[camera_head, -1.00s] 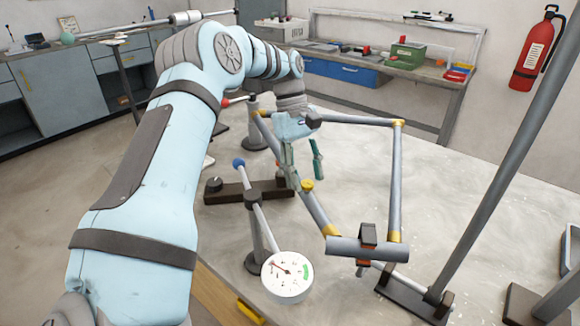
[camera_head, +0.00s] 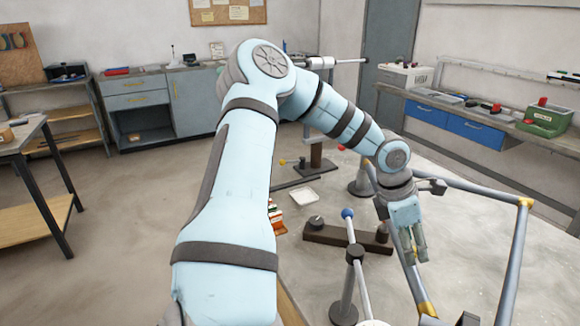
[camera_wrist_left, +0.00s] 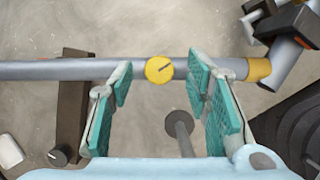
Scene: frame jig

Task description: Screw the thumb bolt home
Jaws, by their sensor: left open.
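The yellow thumb bolt (camera_wrist_left: 160,69) shows in the left wrist view as a round head with a dark line across it, on a grey frame tube (camera_wrist_left: 50,70). My left gripper (camera_wrist_left: 160,78) is open, its green-padded fingers apart on either side of the bolt head without touching it. In the head view my left gripper (camera_head: 416,256) points down over the frame's near tube. The bolt is not visible there, and how far it is screwed in cannot be told. My right gripper is not in view.
A brown block (camera_head: 348,237) with a black knob (camera_head: 316,221) stands left of the gripper. A white tray (camera_head: 293,195) lies further left.

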